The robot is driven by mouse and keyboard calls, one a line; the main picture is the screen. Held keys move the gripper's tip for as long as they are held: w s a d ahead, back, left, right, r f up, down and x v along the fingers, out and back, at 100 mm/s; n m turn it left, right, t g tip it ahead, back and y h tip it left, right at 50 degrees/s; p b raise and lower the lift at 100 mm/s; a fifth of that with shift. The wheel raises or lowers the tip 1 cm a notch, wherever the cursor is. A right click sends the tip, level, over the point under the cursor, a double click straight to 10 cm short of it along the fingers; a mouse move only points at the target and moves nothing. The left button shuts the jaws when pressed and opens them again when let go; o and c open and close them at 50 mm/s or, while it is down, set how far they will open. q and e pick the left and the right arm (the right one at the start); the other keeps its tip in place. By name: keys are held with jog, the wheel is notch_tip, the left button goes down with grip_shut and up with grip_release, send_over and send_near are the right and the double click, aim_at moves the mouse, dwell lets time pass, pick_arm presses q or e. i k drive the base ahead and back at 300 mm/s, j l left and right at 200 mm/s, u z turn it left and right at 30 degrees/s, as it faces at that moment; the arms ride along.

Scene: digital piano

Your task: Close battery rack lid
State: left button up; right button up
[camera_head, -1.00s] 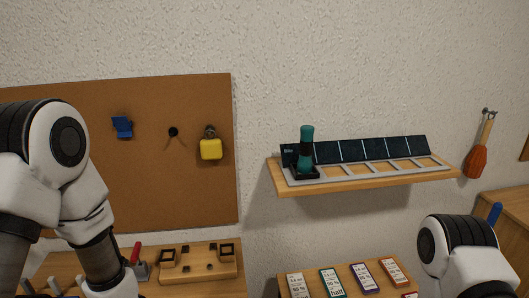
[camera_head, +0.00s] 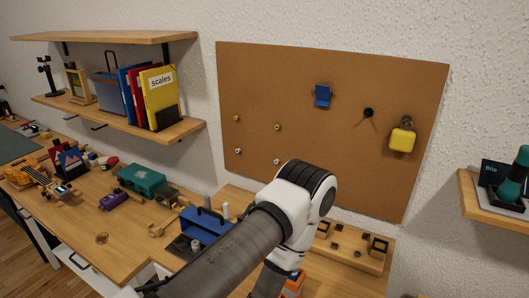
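A blue upright panel or lid (camera_head: 205,222) stands on the workbench left of my arm, with a dark grey base (camera_head: 181,247) in front of it. White cylinders (camera_head: 226,211) show beside the panel. This may be the battery rack with its lid raised, but I cannot be sure at this size, and my arm covers part of its right side. My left arm crosses the lower middle, its joint in front of the corkboard and its far end running down out of the picture. Neither gripper is in view.
A teal case (camera_head: 140,179) and a purple block (camera_head: 114,200) lie left on the bench (camera_head: 102,239). A wooden tray (camera_head: 352,244) is right of my arm. A corkboard (camera_head: 260,100) and a shelf with folders (camera_head: 158,97) are on the wall. A small shelf (camera_head: 484,210) is right.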

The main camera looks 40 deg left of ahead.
aim_at(204, 224)
jog(key=u, duration=1.7)
jog(key=z, duration=0.1)
jog(key=i+l, duration=0.05)
